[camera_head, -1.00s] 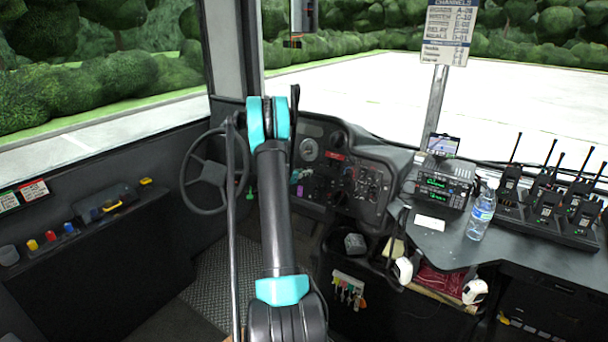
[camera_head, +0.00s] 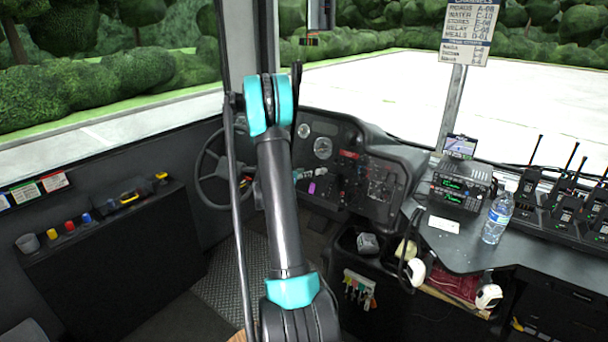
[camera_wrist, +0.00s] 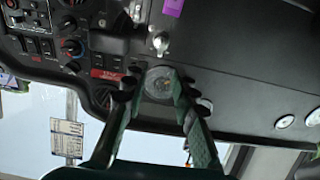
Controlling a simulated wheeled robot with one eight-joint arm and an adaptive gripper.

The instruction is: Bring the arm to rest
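My arm (camera_head: 280,195), dark with teal joint bands, rises through the middle of the head view. My gripper is not clearly visible there, because the arm stands in front. In the wrist view my gripper (camera_wrist: 153,88) shows two green and black fingers, apart, with nothing between them. A round gauge of the dashboard (camera_wrist: 240,75) shows in the gap behind the fingers. I see no contact with the panel, though the exact distance is hard to tell.
The steering wheel (camera_head: 212,165) is left of my arm. The side desk (camera_head: 465,252) on the right bears a radio (camera_head: 462,188), a water bottle (camera_head: 497,218) and several handsets. A left console (camera_head: 110,235) has coloured knobs. A channel sign (camera_head: 468,32) hangs upper right.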

